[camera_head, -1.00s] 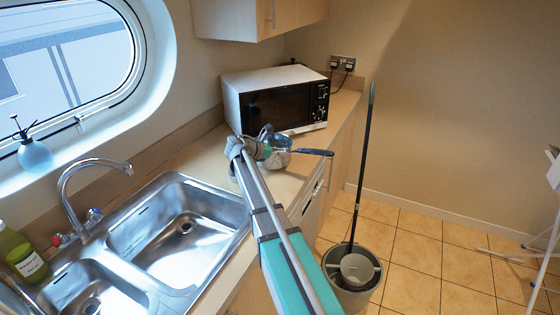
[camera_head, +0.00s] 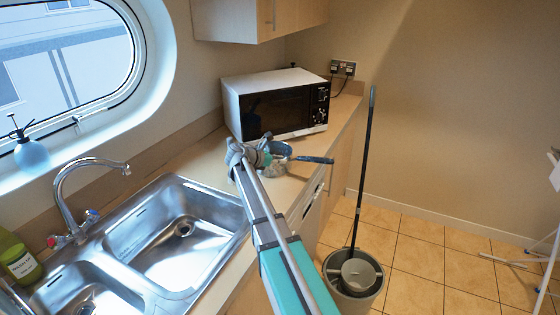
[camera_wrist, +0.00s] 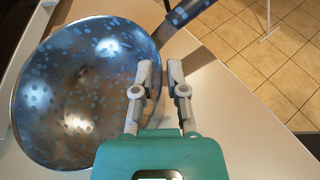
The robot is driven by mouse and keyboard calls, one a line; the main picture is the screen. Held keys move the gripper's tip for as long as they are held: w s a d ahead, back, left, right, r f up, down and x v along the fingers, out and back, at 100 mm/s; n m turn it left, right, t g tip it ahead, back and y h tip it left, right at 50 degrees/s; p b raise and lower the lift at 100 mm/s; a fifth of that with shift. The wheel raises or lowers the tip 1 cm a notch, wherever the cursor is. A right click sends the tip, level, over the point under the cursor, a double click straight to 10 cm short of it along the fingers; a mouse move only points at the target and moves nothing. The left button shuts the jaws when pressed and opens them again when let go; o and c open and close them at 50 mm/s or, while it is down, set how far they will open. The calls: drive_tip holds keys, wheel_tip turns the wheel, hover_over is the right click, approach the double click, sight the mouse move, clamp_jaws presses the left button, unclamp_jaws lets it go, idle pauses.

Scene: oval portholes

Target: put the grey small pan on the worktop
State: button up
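The small pan (camera_wrist: 85,90), dark grey metal with blue speckles, fills the left of the wrist view, its inside facing the camera. Its handle (camera_wrist: 188,12) points to the upper right. In the head view the pan's handle (camera_head: 312,160) sticks out to the right in front of the microwave, and my gripper hides most of the bowl. The pan is at the worktop (camera_head: 207,160); its underside is hidden. My gripper (camera_wrist: 160,68) is open at the pan's right rim, with a gap between its fingers; it also shows in the head view (camera_head: 262,148).
A microwave (camera_head: 277,104) stands behind the pan. A steel sink (camera_head: 160,232) lies to the left. A mop bucket (camera_head: 352,278) with an upright handle stands on the floor to the right.

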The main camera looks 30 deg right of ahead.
drive_tip(key=shift+o, duration=1)
drive_tip(key=shift+r, duration=0.15)
drive_tip(key=shift+a+r, duration=0.1)
drive_tip(key=shift+a, duration=0.05)
drive_tip(key=p+v, duration=0.4)
drive_tip(key=v, duration=0.7)
drive_tip(key=shift+a+p, duration=0.3)
drive_tip(key=shift+p, duration=0.1)
drive_tip(key=shift+s, duration=0.15)
